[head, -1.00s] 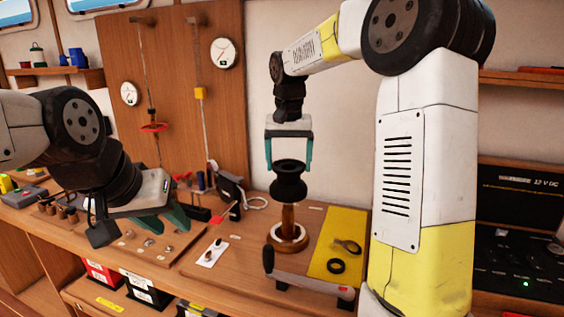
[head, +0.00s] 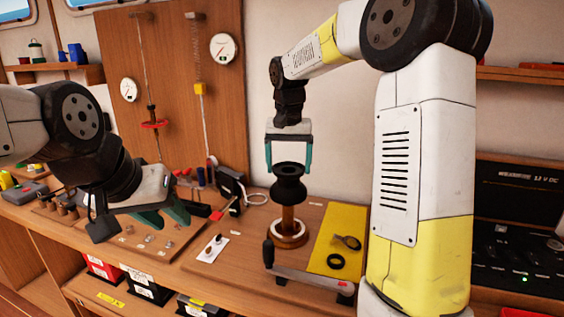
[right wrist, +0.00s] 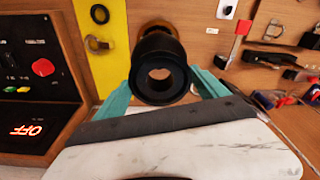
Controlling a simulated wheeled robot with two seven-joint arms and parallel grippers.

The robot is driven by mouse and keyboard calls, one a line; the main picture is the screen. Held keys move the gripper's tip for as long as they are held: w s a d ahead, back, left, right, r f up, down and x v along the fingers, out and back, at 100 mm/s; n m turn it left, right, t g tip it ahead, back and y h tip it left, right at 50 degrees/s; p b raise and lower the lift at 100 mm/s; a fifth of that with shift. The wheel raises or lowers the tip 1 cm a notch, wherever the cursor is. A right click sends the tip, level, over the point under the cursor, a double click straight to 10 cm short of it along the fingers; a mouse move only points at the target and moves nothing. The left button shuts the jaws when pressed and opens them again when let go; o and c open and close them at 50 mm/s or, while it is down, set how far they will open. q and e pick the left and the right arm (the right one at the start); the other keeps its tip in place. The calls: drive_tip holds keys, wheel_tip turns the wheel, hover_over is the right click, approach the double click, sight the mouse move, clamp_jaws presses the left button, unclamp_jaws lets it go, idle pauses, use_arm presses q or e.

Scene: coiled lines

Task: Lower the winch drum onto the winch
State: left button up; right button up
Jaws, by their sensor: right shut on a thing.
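The black, spool-shaped winch drum (head: 289,188) is upright between the teal fingers of my right gripper (head: 289,169), which is shut on its upper part. The drum is right over the winch, a brown post (head: 288,218) on a round brass-coloured base (head: 290,238). The drum's lower end hides the post's top, so I cannot tell how far it is on. In the right wrist view the drum (right wrist: 160,50) shows its open bore, with the winch base (right wrist: 158,27) partly hidden behind it. My left gripper (head: 164,216) is open and empty, low over the bench at left.
A winch handle (head: 312,284) lies in front of the winch. A yellow mat (head: 335,225) with a black ring (head: 335,261) and a shackle-like part (head: 349,242) lies to the right. A white card (head: 213,248) with small parts lies to the left.

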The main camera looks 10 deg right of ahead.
sight(289, 184)
drive_tip(key=shift+f, duration=0.55)
drive_tip(key=shift+f, duration=0.35)
drive_tip(key=shift+c, duration=0.2)
drive_tip(key=shift+f, duration=0.35)
drive_tip(key=shift+f, duration=1.45)
drive_tip(key=shift+f, duration=0.35)
drive_tip(key=shift+f, duration=1.4)
drive_tip(key=shift+f, duration=0.35)
drive_tip(key=shift+f, duration=0.75)
drive_tip(key=shift+o, duration=0.2)
drive_tip(key=shift+f, duration=0.2)
